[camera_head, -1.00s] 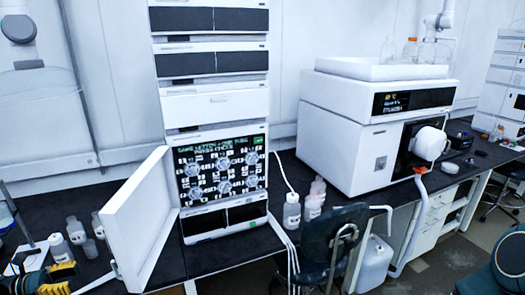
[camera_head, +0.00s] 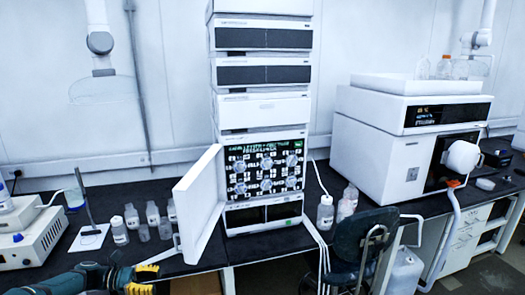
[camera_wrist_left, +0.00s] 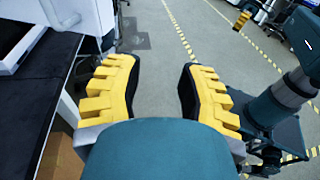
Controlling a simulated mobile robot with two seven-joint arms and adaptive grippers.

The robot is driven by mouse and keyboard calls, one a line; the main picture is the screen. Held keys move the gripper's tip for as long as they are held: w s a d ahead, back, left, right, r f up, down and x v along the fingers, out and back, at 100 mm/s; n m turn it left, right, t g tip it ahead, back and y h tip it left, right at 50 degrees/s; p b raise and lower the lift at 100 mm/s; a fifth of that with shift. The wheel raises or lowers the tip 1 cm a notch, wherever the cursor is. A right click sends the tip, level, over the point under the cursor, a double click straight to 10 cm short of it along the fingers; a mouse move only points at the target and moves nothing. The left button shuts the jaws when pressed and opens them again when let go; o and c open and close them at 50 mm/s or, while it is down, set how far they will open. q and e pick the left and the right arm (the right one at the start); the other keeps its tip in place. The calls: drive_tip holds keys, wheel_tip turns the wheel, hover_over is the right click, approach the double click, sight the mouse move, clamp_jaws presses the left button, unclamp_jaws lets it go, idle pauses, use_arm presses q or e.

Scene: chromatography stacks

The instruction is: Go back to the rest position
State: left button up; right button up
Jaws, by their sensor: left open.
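My left gripper (camera_head: 142,279) is at the bottom left of the head view, in front of the bench edge and below the open white door (camera_head: 199,205) of the chromatography stack (camera_head: 262,105). In the left wrist view its two yellow, toothed fingers (camera_wrist_left: 155,88) are spread wide apart, with bare grey floor between them and nothing held. The dark bench top shows to the left of the fingers there. My right gripper cannot be made out in either view; a small yellow and black shape at the top right of the wrist view is too small to tell.
Several small bottles (camera_head: 152,213) stand on the bench left of the open door. A white stirrer-like device (camera_head: 32,238) is at far left. A dark chair (camera_head: 362,245) stands before the bench at right. The wrist view shows open floor (camera_wrist_left: 160,45) with striped tape.

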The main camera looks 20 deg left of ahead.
use_arm(q)
drive_tip(key=w+d+f+m+g+y+b, duration=0.1)
drive_tip(key=d+f+m+g+y, duration=0.2)
drive_tip(key=d+f, duration=0.8)
drive_tip(key=w+d+f+m+g+y+b, duration=0.1)
drive_tip(key=w+d+f+m+g+y, duration=0.35)
drive_tip(key=d, duration=1.55)
drive_tip(key=s+d+f+m+t+y+b, duration=0.1)
drive_tip(key=s+d+m, duration=0.4)
drive_tip(key=s, duration=0.3)
drive_tip(key=s+d+f+m+t+y+b, duration=0.1)
drive_tip(key=s+d+m, duration=0.3)
drive_tip(key=s+m, duration=0.4)
drive_tip(key=shift+s+d+f+y, duration=0.35)
drive_tip(key=shift+s+f+y, duration=0.1)
drive_tip(key=shift+s+y, duration=0.35)
drive_tip(key=shift+a+t, duration=0.1)
drive_tip(key=shift+t, duration=0.15)
